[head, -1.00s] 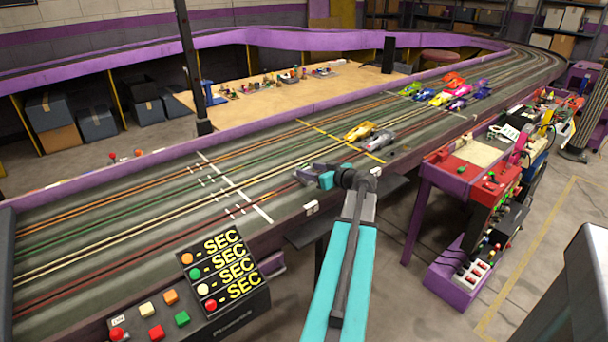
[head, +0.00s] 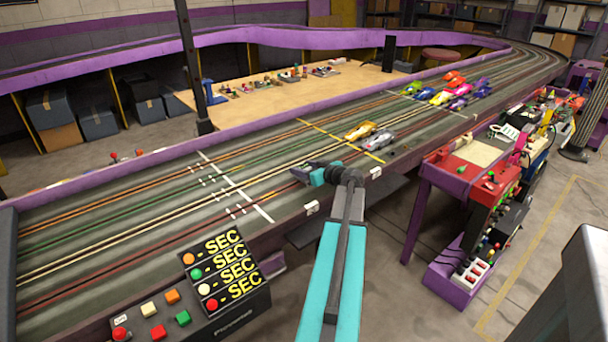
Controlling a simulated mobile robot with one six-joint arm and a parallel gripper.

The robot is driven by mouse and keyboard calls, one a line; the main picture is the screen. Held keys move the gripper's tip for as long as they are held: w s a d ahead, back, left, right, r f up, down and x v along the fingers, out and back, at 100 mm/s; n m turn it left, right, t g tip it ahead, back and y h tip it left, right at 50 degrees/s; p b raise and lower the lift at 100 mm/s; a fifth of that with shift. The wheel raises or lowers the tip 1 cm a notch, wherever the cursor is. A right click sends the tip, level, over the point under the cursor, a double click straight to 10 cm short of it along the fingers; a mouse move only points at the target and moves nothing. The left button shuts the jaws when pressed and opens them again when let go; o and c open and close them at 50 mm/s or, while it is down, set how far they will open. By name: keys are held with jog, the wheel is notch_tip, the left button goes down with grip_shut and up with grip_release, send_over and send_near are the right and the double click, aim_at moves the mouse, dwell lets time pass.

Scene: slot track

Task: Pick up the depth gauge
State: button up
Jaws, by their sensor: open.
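I cannot make out a depth gauge for sure in the head view. Small items on the red workbench (head: 472,172) at the right are too small to tell apart. My gripper (head: 300,173) is over the near edge of the slot track (head: 130,230), left of the silver car and right of the white line. It looks empty, and its jaws are open, though the fingers are small and seen from behind. My arm reaches up to it from the bottom middle.
A gold car (head: 361,131) and a silver car (head: 377,140) stand on the track, with several bright cars farther back. A timer box (head: 215,300) sits at the front left. A dark post (head: 190,70) rises behind the track.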

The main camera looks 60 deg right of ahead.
aim_at(304, 166)
jog(key=shift+c, duration=0.4)
grip_shut()
notch_tip(304, 166, up, 18)
jog(key=shift+b, duration=0.4)
dwell(0.9)
